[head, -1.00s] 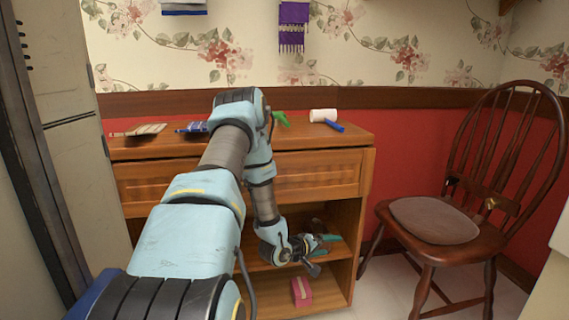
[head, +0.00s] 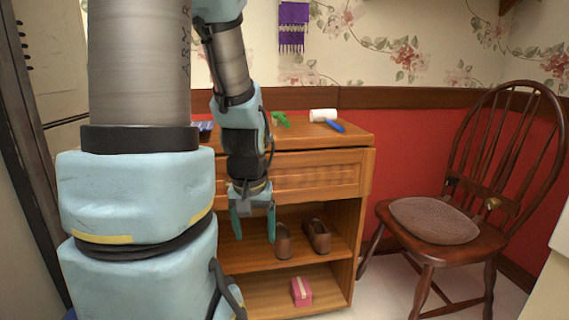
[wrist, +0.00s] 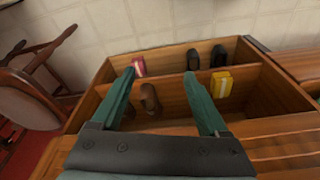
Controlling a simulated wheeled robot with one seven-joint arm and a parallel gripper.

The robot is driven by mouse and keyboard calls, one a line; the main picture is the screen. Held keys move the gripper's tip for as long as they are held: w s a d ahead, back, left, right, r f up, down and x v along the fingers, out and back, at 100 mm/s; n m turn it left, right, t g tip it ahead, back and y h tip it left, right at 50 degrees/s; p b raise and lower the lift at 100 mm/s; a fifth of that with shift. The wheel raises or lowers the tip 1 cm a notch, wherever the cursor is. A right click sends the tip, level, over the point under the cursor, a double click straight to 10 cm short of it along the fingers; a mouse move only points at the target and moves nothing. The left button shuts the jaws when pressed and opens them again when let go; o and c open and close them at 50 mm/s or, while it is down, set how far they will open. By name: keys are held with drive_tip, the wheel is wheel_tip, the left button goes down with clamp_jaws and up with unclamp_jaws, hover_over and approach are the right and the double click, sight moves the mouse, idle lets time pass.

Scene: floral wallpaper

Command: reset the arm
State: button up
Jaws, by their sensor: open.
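My gripper (head: 253,222) hangs in front of the wooden cabinet in the head view, its two teal fingers pointing down. It is open and empty, with the fingers well apart, as the wrist view (wrist: 165,100) also shows. A pair of brown shoes (head: 317,236) stands on the middle shelf just to the right of the fingers. My raised arm fills the left of the head view and hides part of the cabinet.
The cabinet (head: 320,172) has a pink box (head: 301,291) on its bottom shelf. A roller with a blue handle (head: 335,125) and a green item (head: 281,119) lie on top. The wrist view shows a yellow box (wrist: 222,82) and dark shoes (wrist: 193,60). A wooden chair (head: 435,219) stands right.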

wheel_tip(320, 180, up, 27)
drive_tip(key=s+p, duration=0.2)
drive_tip(key=p, duration=2.4)
drive_tip(key=shift+s+r+g, duration=0.15)
drive_tip(key=shift+s+g, duration=0.15)
drive_tip(key=shift+s, duration=0.05)
drive_tip(key=shift+a, duration=0.1)
